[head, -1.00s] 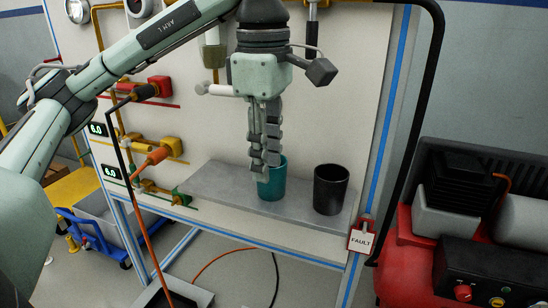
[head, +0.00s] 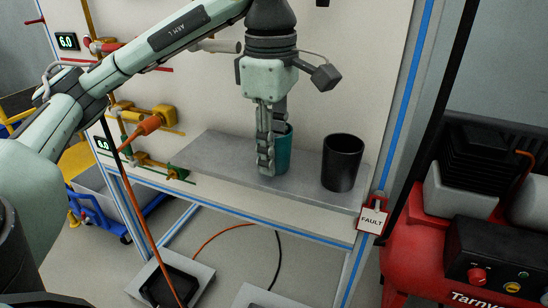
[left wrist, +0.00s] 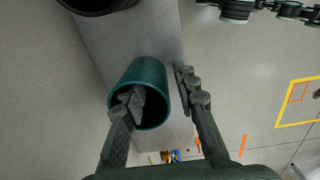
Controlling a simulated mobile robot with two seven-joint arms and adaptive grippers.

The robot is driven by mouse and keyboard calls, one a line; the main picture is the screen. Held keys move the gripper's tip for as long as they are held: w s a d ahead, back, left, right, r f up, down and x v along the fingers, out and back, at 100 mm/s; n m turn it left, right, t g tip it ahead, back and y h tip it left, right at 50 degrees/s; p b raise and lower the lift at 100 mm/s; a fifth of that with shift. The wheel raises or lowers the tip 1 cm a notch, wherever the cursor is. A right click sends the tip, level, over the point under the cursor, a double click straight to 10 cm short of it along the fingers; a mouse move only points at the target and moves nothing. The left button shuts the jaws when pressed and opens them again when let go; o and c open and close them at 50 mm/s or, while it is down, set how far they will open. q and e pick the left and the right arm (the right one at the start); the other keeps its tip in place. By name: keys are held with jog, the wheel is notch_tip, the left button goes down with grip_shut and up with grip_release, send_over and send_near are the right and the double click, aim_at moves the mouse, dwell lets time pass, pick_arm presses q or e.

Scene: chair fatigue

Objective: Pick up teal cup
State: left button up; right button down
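The teal cup (head: 283,155) stands upright on the grey shelf (head: 222,155), partly hidden by my left gripper (head: 266,155) in the head view. In the left wrist view the cup (left wrist: 150,72) shows with its open mouth toward the camera. My left gripper (left wrist: 162,88) is open and straddles the cup's wall: one finger reaches inside the mouth, the other is outside along the right side. A narrow gap shows between the outer finger and the cup.
A black cup (head: 343,162) stands on the shelf right of the teal cup, with clear shelf between. The panel (head: 340,80) rises behind. Valves and pipes (head: 150,125) are at left. A red compressor (head: 425,262) stands at right, near a FAULT tag (head: 372,218).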

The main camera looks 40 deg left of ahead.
jog(key=shift+r, duration=0.1)
pick_arm(q)
jog(key=shift+c, duration=0.4)
grip_shut()
jog(key=shift+r, duration=0.1)
